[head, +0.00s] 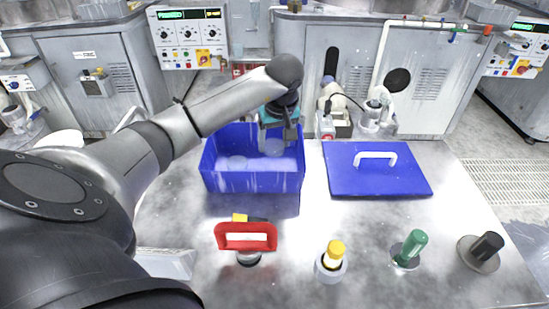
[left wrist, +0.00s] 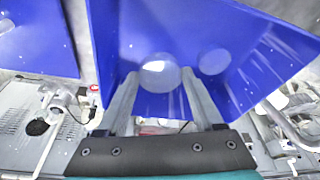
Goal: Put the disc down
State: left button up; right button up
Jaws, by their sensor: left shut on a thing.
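My left gripper (head: 278,127) reaches down over the open blue bin (head: 252,181). In the left wrist view its two fingers (left wrist: 160,76) are shut on a pale round disc (left wrist: 159,74), with a fingertip at each side of it. The held disc also shows in the head view (head: 274,148), just below the fingers and inside the bin's outline. Whether it touches the bin's floor I cannot tell. A second pale disc (head: 237,162) lies in the bin to the left; it shows in the left wrist view (left wrist: 214,62) too. My right gripper is not in view.
A blue lid (head: 345,181) with a white handle lies right of the bin. A red-handled tool (head: 246,238) and yellow (head: 333,260), green (head: 410,249) and black-handled (head: 485,250) pieces stand along the table's front. Grey machines stand behind. Bare table lies between lid and pieces.

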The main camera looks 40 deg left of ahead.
aim_at(275, 169)
pick_arm(q)
notch_tip(275, 169, down, 2)
jog(key=shift+f, duration=0.1)
notch_tip(275, 169, down, 4)
jog(key=shift+r+b, duration=0.25)
jog(key=shift+b, duration=0.3)
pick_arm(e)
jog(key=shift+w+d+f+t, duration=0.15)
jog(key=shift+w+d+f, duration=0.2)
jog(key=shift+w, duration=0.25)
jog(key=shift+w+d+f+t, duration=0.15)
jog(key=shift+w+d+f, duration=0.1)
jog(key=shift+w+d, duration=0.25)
pick_arm(q)
jog(key=o, duration=1.5)
jog(key=shift+f, duration=0.1)
jog(key=shift+c, duration=0.2)
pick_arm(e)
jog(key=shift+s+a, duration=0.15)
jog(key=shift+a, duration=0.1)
